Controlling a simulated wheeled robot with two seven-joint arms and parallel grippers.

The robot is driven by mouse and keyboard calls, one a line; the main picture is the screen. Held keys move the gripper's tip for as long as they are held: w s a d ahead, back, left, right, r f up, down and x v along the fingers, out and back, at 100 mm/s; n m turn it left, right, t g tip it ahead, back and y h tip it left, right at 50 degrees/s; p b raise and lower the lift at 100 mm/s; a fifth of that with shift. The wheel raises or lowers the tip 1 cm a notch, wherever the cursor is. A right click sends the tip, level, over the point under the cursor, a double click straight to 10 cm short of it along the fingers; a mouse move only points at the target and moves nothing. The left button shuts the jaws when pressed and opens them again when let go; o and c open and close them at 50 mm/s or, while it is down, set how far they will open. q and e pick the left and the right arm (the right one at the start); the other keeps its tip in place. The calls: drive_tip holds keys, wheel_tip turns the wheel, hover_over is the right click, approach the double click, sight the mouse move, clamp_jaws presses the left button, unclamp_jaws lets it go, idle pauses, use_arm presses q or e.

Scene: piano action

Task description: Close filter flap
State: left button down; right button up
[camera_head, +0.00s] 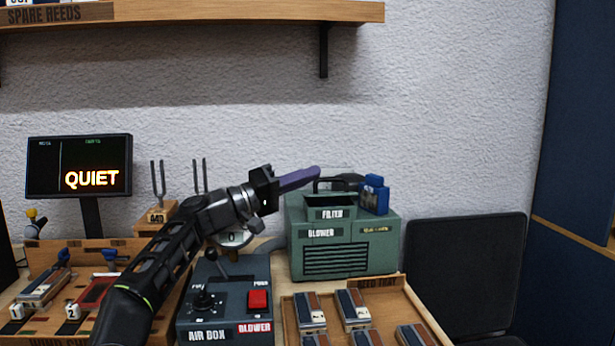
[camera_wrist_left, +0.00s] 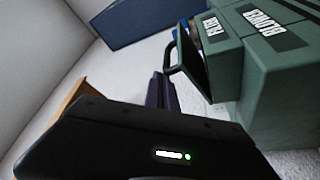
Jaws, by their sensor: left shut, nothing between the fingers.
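The green blower box (camera_head: 345,240) stands on the table against the wall; its filter housing (camera_head: 328,214) is on top. In the left wrist view the filter flap (camera_wrist_left: 196,66) shows as a dark panel with a green edge, and it appears tilted open. Its black handle (camera_wrist_left: 176,48) also shows in the head view (camera_head: 330,181). My left gripper (camera_head: 312,174) is shut and empty, its purple fingers just left of the handle at about its height. In the left wrist view the fingers (camera_wrist_left: 158,88) are close to the handle; I cannot tell whether they touch. My right gripper is out of view.
A blue block (camera_head: 374,196) sits on the blower's right top. The air box (camera_head: 225,300) with a red switch stands below my left arm. A wooden tray (camera_head: 413,300) of reed blocks lies in front. Tuning forks (camera_head: 158,182) and a QUIET screen (camera_head: 80,166) stand left. A shelf (camera_head: 220,13) hangs above.

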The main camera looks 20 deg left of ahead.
use_arm(q)
wheel_tip(320, 180, up, 10)
drive_tip(key=p, duration=0.7)
